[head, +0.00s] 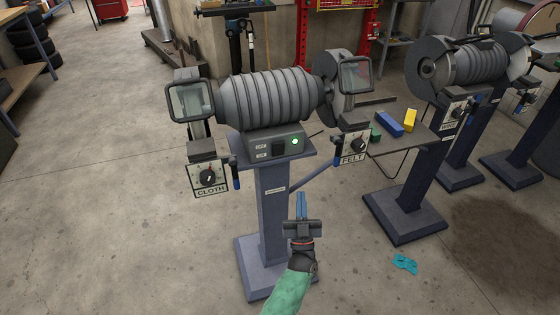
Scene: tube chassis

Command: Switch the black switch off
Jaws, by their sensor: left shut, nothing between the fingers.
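The black switch (278,148) sits on the grey front box of the ribbed polishing machine (265,97), on its pedestal. Small labels are left of the switch, and a green light (295,141) glows to its right. The switch's exact tilt is too small to tell. My left gripper (301,196) points up in front of the pedestal, below and slightly right of the switch in the picture. Its blue fingers are shut and empty, and they appear apart from the switch. My right gripper is not in view.
A CLOTH-labelled dial panel (209,178) and a FELT-labelled one (352,147) flank the switch. A second grinder (470,65) stands at right, near a small shelf with blue (389,123) and yellow (410,119) blocks. A teal rag (404,263) lies on the floor. Open floor is at left.

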